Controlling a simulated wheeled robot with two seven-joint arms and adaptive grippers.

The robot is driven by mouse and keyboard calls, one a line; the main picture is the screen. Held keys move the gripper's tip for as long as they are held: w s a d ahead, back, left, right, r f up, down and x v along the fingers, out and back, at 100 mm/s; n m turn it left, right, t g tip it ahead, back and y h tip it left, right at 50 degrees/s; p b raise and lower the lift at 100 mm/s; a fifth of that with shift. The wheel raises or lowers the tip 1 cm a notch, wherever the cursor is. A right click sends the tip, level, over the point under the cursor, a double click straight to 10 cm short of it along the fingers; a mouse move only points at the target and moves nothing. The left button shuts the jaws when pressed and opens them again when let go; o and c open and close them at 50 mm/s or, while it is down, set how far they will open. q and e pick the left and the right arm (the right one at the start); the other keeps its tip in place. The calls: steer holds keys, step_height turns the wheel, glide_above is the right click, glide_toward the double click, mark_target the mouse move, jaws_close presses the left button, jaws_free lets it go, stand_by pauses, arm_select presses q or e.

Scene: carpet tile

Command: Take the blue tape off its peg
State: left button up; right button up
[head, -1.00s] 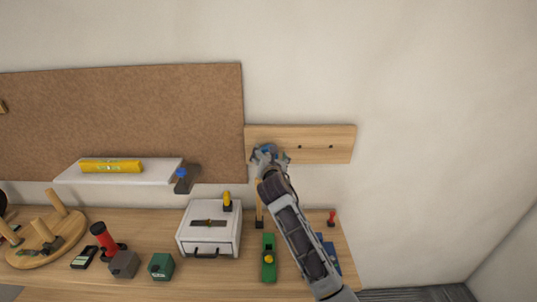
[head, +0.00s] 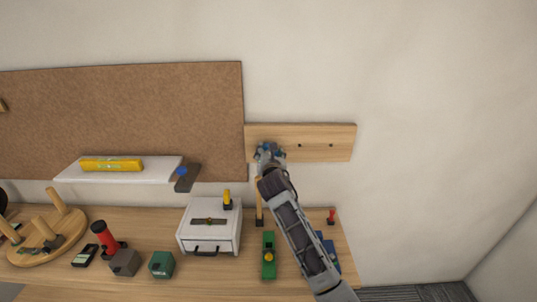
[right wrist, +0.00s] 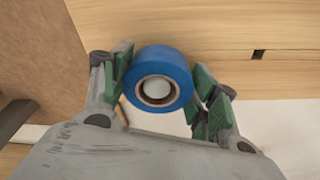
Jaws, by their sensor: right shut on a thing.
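The blue tape (right wrist: 158,62) is a roll with a dark core, in front of the wooden peg board (head: 315,143) on the wall. In the right wrist view it sits between the green-padded fingers of my right gripper (right wrist: 163,78), which is shut on it from both sides. A pale round end, looking like the peg, shows inside the core. In the head view my right gripper (head: 268,152) is at the board's left end and hides most of the tape. My left gripper is not in view.
A brown corkboard (head: 130,115) and a white shelf with a yellow level (head: 110,165) are to the left. Below, the workbench holds a white drawer box (head: 209,228) and several tools.

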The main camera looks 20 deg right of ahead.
steer(key=shift+c, duration=0.8)
steer(key=shift+r, duration=0.15)
steer(key=shift+r+b, duration=0.15)
steer(key=shift+b, duration=0.2)
steer(key=f+b+v, duration=0.2)
steer(key=b+v, duration=0.1)
steer(key=v, duration=1.5)
steer(key=shift+f, duration=0.25)
steer(key=shift+s, duration=0.1)
